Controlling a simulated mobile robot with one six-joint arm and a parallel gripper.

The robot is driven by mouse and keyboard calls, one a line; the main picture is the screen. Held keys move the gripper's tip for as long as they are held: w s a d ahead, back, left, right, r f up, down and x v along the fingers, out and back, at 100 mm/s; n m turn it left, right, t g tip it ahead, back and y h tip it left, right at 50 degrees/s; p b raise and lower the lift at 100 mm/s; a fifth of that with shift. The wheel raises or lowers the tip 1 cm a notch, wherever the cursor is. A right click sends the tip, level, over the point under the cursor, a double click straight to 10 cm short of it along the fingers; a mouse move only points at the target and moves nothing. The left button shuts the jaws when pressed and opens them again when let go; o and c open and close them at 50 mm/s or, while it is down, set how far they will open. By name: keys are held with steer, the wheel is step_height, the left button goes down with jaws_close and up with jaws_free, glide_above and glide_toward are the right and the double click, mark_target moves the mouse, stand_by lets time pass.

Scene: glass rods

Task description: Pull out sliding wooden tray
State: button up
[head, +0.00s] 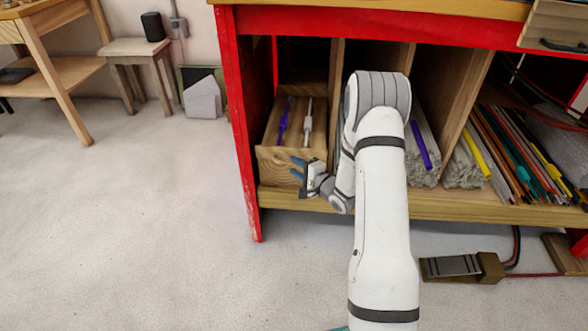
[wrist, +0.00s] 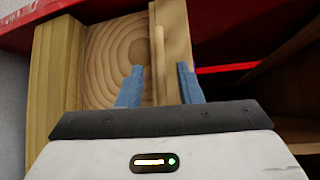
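The wooden tray (head: 272,166) sits in the leftmost compartment of the red-framed cabinet, its front panel at the opening. A purple rod and a whitish rod lie in it. My gripper (head: 297,169) is at the right part of that front panel, its blue fingers pointing toward it. In the wrist view my gripper (wrist: 160,88) is open, with a gap between the fingers. The ringed wood of the tray front (wrist: 115,55) lies ahead, and a narrow wooden edge runs between the fingertips. I cannot tell whether either finger touches the wood.
Wooden dividers (head: 462,85) separate the compartments. Bundles of glass rods (head: 425,150) and coloured rods (head: 515,155) fill those to the right. A pedal-like box (head: 460,267) lies on the floor below. A stool (head: 137,52) stands at back left. The floor left of the cabinet is clear.

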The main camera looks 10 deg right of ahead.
steer(key=shift+x, duration=0.85)
steer(key=shift+c, duration=0.5)
jaws_close()
